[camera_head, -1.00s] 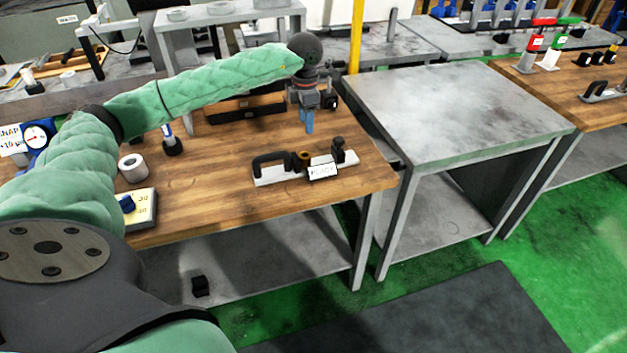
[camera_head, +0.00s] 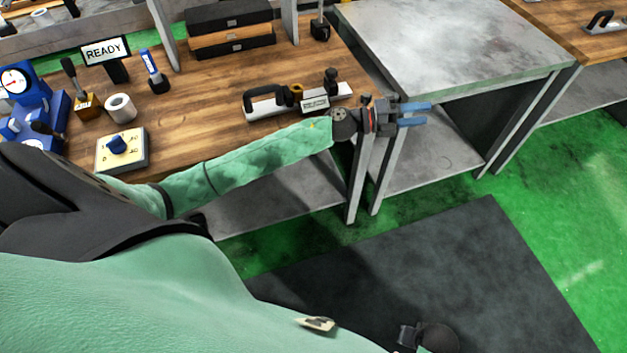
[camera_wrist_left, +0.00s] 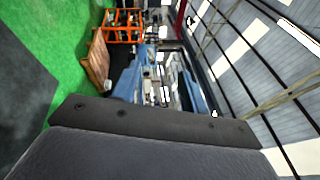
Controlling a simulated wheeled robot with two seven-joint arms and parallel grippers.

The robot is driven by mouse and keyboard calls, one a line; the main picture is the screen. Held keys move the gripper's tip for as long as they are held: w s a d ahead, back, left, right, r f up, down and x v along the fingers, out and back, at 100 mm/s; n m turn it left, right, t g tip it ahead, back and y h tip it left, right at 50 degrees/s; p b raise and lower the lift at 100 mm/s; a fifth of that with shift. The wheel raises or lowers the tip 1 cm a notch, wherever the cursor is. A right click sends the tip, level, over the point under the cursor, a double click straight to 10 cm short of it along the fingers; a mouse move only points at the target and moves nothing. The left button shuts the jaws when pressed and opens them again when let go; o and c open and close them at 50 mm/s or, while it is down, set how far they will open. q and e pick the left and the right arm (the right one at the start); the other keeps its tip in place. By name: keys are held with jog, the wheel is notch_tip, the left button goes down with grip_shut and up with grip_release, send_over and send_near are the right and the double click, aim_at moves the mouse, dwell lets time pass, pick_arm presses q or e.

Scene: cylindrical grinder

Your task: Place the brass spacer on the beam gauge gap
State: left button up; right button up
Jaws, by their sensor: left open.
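A white bar gauge (camera_head: 268,109) with a black handle, dark knobs and a small label lies near the front right edge of the wooden bench; it looks like the beam gauge. A small brass-coloured piece (camera_head: 296,92) sits on its middle; I cannot tell whether it is the spacer or part of the gauge. My left gripper (camera_head: 428,114) is open and empty, right of the gauge, its blue fingers pointing right past the bench edge. The left wrist view shows both fingers apart (camera_wrist_left: 165,75) with nothing between them. My right gripper's fingers do not show.
A pale ring (camera_head: 121,108), a dial box (camera_head: 121,150), a blue dial gauge (camera_head: 45,105) and a READY sign (camera_head: 106,50) stand at the bench's left. Dark cases (camera_head: 230,38) lie behind. A bare grey metal table (camera_head: 450,45) stands right. A dark mat (camera_head: 430,260) covers the floor.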

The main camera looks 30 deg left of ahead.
pick_arm(q)
jog(key=s+a+f+n+t+y, duration=0.1)
jog(key=s+a+f+n+y, duration=0.2)
jog(key=f+n+y, duration=0.35)
jog(key=s+a+f+n+t+y, duration=0.1)
jog(key=s+a+f+n+y, duration=0.2)
jog(key=f+n, duration=0.6)
jog(key=s+a+f+n+t+y, duration=0.1)
jog(key=s+a+f+n+y, duration=0.15)
jog(key=f+n+y, duration=0.45)
jog(key=s+f+n+g, duration=0.2)
jog(key=s+f+g, duration=0.2)
jog(key=s, duration=0.6)
jog(key=s+d+f+n+g, duration=0.1)
jog(key=s+f+n+g, duration=0.2)
jog(key=s+f, duration=0.5)
jog(key=s+f+n+g, duration=0.2)
jog(key=s+f+g, duration=0.3)
jog(key=s, duration=0.7)
jog(key=shift+d+f+h, duration=0.3)
jog(key=shift+f+h, duration=0.05)
jog(key=shift+f, duration=0.15)
jog(key=shift+w, duration=0.2)
